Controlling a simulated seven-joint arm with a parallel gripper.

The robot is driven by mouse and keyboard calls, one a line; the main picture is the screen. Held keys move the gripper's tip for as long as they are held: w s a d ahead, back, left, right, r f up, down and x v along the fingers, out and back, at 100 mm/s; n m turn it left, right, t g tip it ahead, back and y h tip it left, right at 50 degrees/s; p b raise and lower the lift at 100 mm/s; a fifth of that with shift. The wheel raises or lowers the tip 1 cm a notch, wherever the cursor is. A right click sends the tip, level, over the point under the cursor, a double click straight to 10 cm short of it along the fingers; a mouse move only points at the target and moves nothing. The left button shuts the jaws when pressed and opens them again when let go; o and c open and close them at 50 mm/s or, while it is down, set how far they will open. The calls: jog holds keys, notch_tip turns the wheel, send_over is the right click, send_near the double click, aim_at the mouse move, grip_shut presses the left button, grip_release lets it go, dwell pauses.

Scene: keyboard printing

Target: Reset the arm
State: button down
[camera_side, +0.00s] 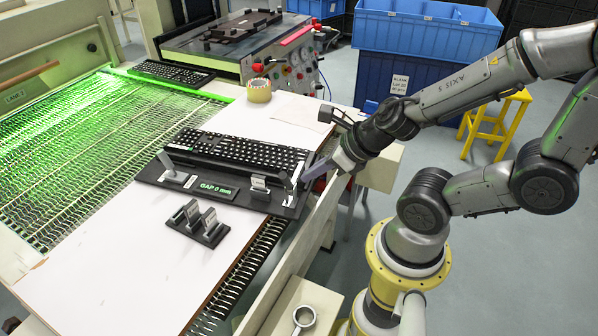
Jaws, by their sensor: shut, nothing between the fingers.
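My gripper (318,172) is at the right end of the black fixture plate, its fingers pointing left and down toward it. The fingers are shut, and nothing shows between them. I cannot tell whether the fingertips touch the fixture. A black keyboard (240,151) lies on the fixture plate (150,173). The plate carries a small display reading "GAP 0 mm" (217,190) and upright metal clamp pieces at its front and right. My arm reaches in from the right.
A black block with two upright pieces (196,222) stands in front of the fixture on the white board (110,235). A tape roll (259,90) sits behind. A second keyboard (171,72) lies by the green-lit mesh conveyor (70,150). Blue bins (425,30) and a yellow stool (495,120) stand behind my arm.

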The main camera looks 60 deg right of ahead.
jog(key=w+d+r+m+t+h, duration=0.2)
jog(key=r+m, duration=0.5)
jog(key=m, duration=0.1)
jog(key=w+d+r+m+t+h, duration=0.2)
jog(key=d+r+m, duration=0.1)
jog(key=r+m, duration=0.55)
jog(key=s+a+f+m+g+y, duration=0.2)
jog(key=s+m, duration=0.3)
jog(key=m, duration=0.4)
jog(key=s+a+f+m+g+y, duration=0.2)
jog(key=s+a+m+g, duration=0.2)
jog(key=m, duration=0.6)
jog(key=shift+s+a, duration=0.4)
jog(key=shift+s, duration=0.05)
jog(key=shift+f+m, duration=0.1)
jog(key=shift+m, duration=0.15)
